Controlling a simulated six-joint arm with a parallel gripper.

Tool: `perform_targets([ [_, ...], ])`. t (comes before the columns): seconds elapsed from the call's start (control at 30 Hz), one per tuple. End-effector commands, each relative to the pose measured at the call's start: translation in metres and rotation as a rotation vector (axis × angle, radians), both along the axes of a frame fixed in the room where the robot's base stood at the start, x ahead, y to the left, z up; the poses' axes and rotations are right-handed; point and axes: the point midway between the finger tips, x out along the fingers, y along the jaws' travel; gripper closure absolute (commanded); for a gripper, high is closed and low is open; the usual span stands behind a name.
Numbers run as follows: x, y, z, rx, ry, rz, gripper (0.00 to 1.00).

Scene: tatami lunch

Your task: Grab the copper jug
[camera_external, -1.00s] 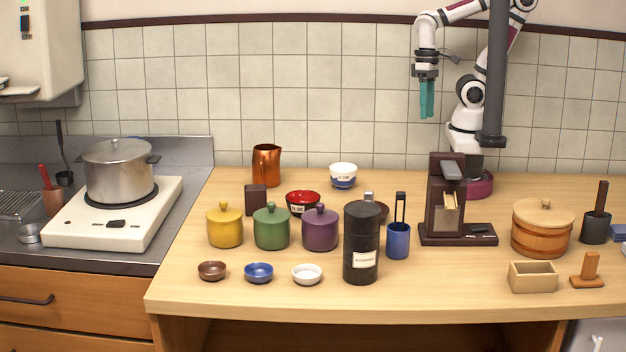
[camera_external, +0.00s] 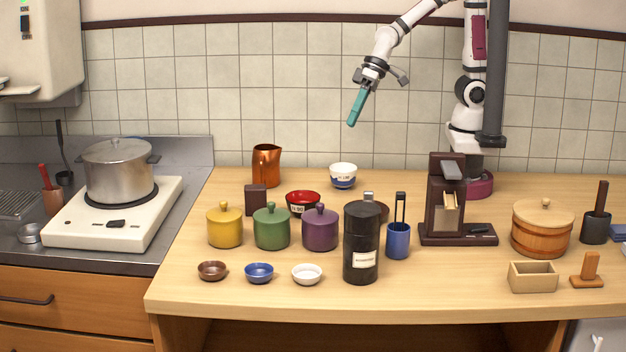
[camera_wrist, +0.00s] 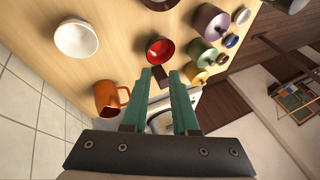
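The copper jug (camera_external: 266,166) stands upright at the back left of the wooden counter, near the tiled wall. In the wrist view the jug (camera_wrist: 106,99) shows left of my fingers, with its handle toward them. My gripper (camera_external: 352,122) is in the air above the back of the counter, to the right of the jug and higher than it, tilted down to the left. In the wrist view my gripper's two teal fingers (camera_wrist: 161,75) are apart with nothing held between them.
A white and blue bowl (camera_external: 343,177) stands right of the jug. A red bowl (camera_external: 303,203) and a dark brown block (camera_external: 256,200) are in front of it. Yellow, green and purple lidded pots (camera_external: 320,230) stand further forward. The counter left of the jug is clear.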

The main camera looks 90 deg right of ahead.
Motion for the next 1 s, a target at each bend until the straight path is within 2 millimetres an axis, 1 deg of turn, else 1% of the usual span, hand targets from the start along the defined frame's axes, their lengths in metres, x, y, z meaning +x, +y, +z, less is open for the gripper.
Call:
perform_targets([
  [0.03,0.042,0.011,-0.015,-0.028,-0.087,-0.008,0.73],
  [0.07,0.068,0.013,-0.024,-0.060,-0.150,-0.026,0.73],
  [0.1,0.097,0.012,-0.037,-0.122,-0.219,-0.057,0.73],
  [0.13,0.114,0.009,-0.048,-0.176,-0.257,-0.081,0.73],
  [0.2,0.138,-0.003,-0.072,-0.312,-0.313,-0.127,0.73],
  [0.3,0.151,-0.018,-0.094,-0.461,-0.338,-0.166,0.73],
  [0.4,0.157,-0.028,-0.106,-0.525,-0.342,-0.181,0.73],
  [0.47,0.166,-0.031,-0.116,-0.531,-0.341,-0.183,0.73],
  [0.6,0.194,-0.040,-0.145,-0.528,-0.340,-0.185,0.73],
  [0.7,0.210,-0.044,-0.160,-0.527,-0.342,-0.184,0.73],
  [0.8,0.220,-0.047,-0.170,-0.526,-0.342,-0.184,0.73],
  [0.93,0.228,-0.048,-0.177,-0.524,-0.342,-0.184,0.73],
  [1.0,0.238,-0.050,-0.183,-0.525,-0.343,-0.186,0.73],
])
